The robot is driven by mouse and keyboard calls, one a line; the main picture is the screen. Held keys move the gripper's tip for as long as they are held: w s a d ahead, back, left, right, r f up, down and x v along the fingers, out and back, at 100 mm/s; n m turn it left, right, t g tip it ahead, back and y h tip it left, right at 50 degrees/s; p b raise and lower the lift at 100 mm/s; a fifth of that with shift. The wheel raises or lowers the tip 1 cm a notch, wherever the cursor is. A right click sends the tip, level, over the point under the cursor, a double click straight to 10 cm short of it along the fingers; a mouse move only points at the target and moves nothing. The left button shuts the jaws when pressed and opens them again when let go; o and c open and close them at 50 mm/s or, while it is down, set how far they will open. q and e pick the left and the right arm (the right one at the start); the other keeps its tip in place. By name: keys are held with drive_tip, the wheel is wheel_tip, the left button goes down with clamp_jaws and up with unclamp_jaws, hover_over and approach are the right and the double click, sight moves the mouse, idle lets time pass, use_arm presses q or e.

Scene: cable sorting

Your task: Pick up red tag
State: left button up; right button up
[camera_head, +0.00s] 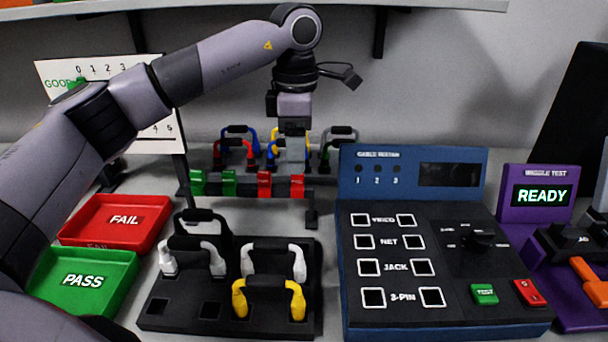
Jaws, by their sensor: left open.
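Two red tags sit on the dark tag rail behind the cable board. One red tag (264,184) is in the middle of the rail, and another red tag (297,185) is at its right end. Green tags (229,183) sit to their left on the same rail. My left gripper (294,172) points down over the right red tag, its fingers close above or around it. It is open, and I cannot tell whether it touches the tag. My right gripper is not in view.
A black board (180,319) with white, black and yellow cables stands in front of the rail. Coloured cables (236,147) hang behind it. A blue cable tester (450,310) is at the right, with a purple wiggle tester (538,197) beyond. Red FAIL (93,207) and green PASS (113,263) trays are at the left.

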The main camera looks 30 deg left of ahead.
sight(297, 181)
use_arm(q)
wheel_tip(297, 181, down, 6)
drive_tip(key=shift+s+d+r, duration=0.1)
drive_tip(key=shift+s, duration=0.05)
drive_tip(key=c, duration=1.1)
